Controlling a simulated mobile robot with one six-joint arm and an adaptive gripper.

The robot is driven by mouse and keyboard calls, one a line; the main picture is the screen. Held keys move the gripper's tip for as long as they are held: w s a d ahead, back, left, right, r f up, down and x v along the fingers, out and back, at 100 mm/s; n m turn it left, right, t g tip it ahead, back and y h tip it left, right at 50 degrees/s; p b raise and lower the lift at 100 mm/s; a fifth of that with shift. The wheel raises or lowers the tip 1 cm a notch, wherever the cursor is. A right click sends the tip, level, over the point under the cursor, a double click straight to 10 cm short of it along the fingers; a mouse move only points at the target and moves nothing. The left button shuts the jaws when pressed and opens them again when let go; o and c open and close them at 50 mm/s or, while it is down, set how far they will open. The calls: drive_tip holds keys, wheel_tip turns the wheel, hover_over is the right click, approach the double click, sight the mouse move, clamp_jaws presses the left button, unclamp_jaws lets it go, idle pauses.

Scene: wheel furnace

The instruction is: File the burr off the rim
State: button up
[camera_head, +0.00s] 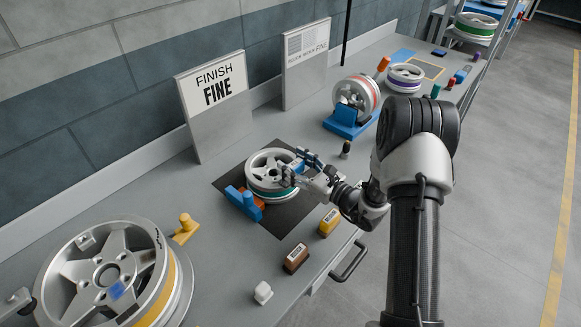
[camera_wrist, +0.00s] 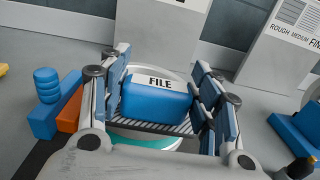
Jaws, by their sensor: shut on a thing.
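A silver rim (camera_head: 262,163) with a teal band lies flat on a black mat (camera_head: 294,213); its teal band also shows in the wrist view (camera_wrist: 140,140). My gripper (camera_head: 302,165) is over the rim's right side. In the wrist view my gripper (camera_wrist: 160,70) is shut on a blue block labelled FILE (camera_wrist: 158,101), with a dark ridged underside. The file is at the rim's edge; whether it touches the metal I cannot tell. A blue clamp (camera_head: 240,202) with an orange part stands at the rim's front left. I cannot make out the burr.
A FINISH FINE sign (camera_head: 215,103) stands behind. Brown (camera_head: 296,257) and yellow (camera_head: 328,221) blocks and a white one (camera_head: 263,292) lie in front. A large yellow-banded wheel (camera_head: 108,275) is at left. A blue stand (camera_head: 350,122) holds another wheel behind right.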

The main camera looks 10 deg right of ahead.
drive_tip(key=shift+w+d+f, duration=0.1)
drive_tip(key=shift+w+d, duration=0.15)
drive_tip(key=shift+d, duration=0.2)
drive_tip(key=shift+s+a, duration=0.65)
drive_tip(key=shift+a, duration=0.3)
drive_tip(key=shift+s+a, duration=0.6)
drive_tip(key=shift+a, duration=0.3)
drive_tip(key=shift+w+d, duration=0.65)
drive_tip(key=shift+d, duration=0.3)
drive_tip(key=shift+w+d, duration=0.65)
drive_tip(key=shift+d, duration=0.25)
drive_tip(key=shift+s+a, duration=0.65)
drive_tip(key=shift+a, duration=0.3)
drive_tip(key=shift+s+a, duration=0.65)
drive_tip(key=shift+a, duration=0.25)
drive_tip(key=shift+w+d, duration=0.65)
drive_tip(key=shift+d, duration=0.3)
drive_tip(key=shift+w+d, duration=0.6)
drive_tip(key=shift+d, duration=0.3)
drive_tip(key=shift+s+a, duration=0.6)
drive_tip(key=shift+a, duration=0.35)
